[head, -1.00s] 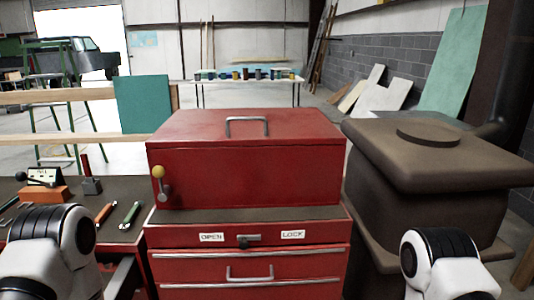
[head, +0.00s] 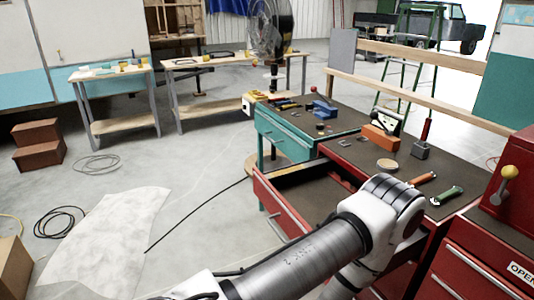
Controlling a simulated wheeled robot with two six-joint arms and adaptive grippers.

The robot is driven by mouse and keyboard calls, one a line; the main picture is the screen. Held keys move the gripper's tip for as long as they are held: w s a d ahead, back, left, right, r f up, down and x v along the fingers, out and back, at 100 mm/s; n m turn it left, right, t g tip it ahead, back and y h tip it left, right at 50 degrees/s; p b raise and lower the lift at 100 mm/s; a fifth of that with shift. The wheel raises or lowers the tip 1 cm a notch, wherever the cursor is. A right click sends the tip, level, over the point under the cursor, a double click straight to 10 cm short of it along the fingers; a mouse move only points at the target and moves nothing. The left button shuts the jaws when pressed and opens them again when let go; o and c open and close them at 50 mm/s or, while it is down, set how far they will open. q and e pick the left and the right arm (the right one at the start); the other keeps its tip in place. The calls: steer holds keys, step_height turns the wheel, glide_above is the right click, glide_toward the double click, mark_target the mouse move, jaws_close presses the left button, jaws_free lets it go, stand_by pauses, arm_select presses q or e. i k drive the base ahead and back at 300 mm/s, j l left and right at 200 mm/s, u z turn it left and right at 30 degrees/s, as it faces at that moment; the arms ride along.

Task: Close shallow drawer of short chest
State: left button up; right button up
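A low red chest with a dark top (head: 385,152) stands right of the middle in the head view. One of its drawers (head: 283,208) is pulled out toward the left. Its red front with a pale handle bar shows, and its dark inside is partly visible. My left arm crosses in front of the chest and hides the drawer's near end and the lower chest front. My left gripper is hidden or out of the picture. My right gripper is not in view.
A teal cabinet (head: 268,142) with tools on top stands behind the red chest. A taller red chest (head: 470,265) is at the right edge. A pale sheet (head: 105,235), cables and a carton (head: 10,268) lie on the floor at left.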

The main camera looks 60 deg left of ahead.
mark_target(299, 196)
steer(key=u, duration=1.7)
